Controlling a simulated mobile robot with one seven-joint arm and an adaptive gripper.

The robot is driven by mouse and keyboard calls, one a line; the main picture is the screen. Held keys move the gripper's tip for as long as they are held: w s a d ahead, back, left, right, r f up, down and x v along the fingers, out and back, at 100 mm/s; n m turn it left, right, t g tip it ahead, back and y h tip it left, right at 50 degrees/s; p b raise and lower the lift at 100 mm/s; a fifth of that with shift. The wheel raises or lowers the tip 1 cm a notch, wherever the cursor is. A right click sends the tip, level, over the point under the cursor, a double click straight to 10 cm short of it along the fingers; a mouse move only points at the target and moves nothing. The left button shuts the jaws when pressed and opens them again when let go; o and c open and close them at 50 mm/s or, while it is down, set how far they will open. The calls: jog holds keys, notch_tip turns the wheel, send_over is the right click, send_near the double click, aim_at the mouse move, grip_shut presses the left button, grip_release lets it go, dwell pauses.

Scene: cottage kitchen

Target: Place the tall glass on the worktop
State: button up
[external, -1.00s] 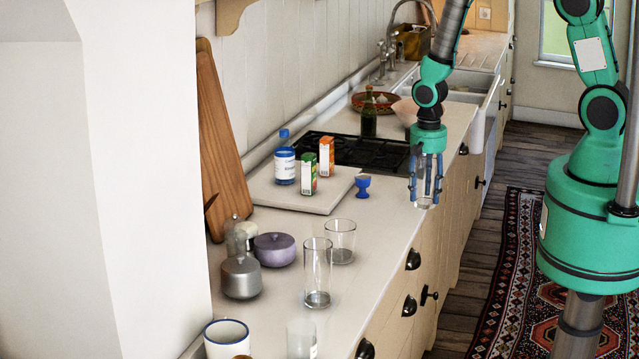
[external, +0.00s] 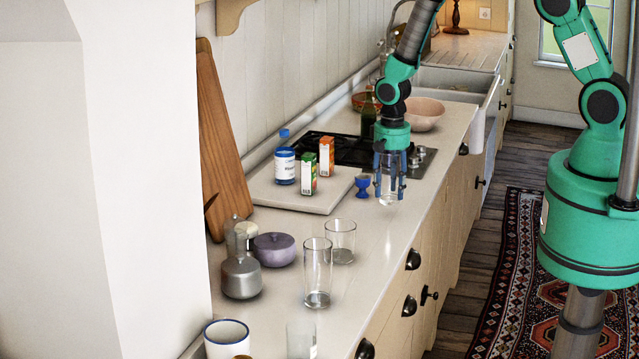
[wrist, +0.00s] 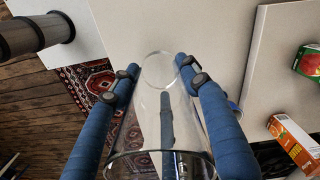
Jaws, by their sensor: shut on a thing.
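My gripper (external: 390,180) is shut on a clear tall glass (external: 388,198) and points down. In the wrist view the glass (wrist: 160,125) is between the two blue fingers, with its wide rim near the camera and its round base further off. The glass is over the pale worktop (external: 372,235), near the front edge and just right of a blue egg cup. I cannot tell whether its base touches the worktop.
A white board (external: 285,193) with a bottle and two cartons lies left of my gripper, the blue egg cup (external: 362,186) beside it. A hob (external: 345,150) is behind. Other glasses (external: 318,272) stand nearer the camera. Bare worktop lies between.

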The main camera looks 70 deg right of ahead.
jog(key=shift+w+d+f+p, duration=0.1)
jog(key=shift+w+d+p, duration=0.05)
jog(key=shift+w, duration=0.75)
jog(key=shift+w+d+f+p, duration=0.1)
jog(key=shift+w+d, duration=0.05)
jog(key=shift+w, duration=0.7)
jog(key=shift+w+d+p, duration=0.15)
jog(key=shift+w, duration=0.75)
jog(key=shift+f, duration=0.2)
jog(key=shift+f+p, duration=0.4)
jog(key=shift+f, duration=1.2)
jog(key=shift+f, duration=0.1)
jog(key=o, duration=1.4)
notch_tip(320, 180, up, 12)
jog(key=b, duration=0.1)
jog(key=shift+b, duration=0.4)
jog(key=shift+r, duration=0.2)
